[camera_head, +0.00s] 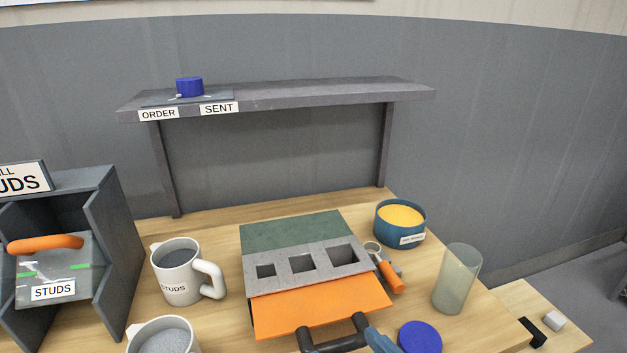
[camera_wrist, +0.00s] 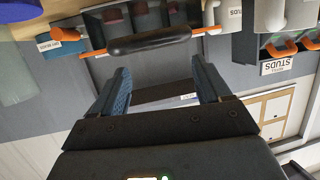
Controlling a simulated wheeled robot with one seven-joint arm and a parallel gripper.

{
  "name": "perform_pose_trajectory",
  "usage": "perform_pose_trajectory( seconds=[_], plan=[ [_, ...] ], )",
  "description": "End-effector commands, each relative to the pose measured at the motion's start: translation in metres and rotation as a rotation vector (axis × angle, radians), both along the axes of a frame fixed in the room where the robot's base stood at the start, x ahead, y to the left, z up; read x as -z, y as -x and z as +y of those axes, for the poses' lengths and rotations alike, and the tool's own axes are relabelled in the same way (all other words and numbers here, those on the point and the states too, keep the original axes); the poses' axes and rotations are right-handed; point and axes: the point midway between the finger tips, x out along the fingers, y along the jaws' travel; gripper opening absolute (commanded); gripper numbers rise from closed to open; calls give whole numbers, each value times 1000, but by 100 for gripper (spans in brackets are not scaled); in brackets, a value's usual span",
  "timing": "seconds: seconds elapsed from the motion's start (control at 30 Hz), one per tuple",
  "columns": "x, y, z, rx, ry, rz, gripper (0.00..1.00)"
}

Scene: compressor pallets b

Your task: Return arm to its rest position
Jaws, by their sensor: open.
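My gripper (camera_wrist: 158,80) is open in the wrist view, its two blue fingers spread apart. A black handle (camera_wrist: 150,40) lies just beyond the fingertips, and nothing is between the fingers. In the head view, one blue part of my gripper (camera_head: 382,342) shows at the bottom edge, beside the black handle (camera_head: 335,334) on the orange panel (camera_head: 320,304). The rest of my arm is out of view there.
A grey block with three square holes (camera_head: 302,264) sits behind the panel. STUDS mugs (camera_head: 177,270) stand left, a blue pot (camera_head: 400,224) and clear cup (camera_head: 457,278) right. A blue lid (camera_head: 420,338) lies in front.

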Motion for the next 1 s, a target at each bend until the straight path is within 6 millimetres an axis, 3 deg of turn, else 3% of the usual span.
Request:
perform_pose_trajectory(
  seconds=[0.37, 0.7, 1.0],
  plan=[
    [28, 43, -39, 101, -20, 13, 77],
    [51, 127, -99, 257, -28, 11, 77],
    [45, 209, -141, 367, -13, -1, 77]
  ],
)
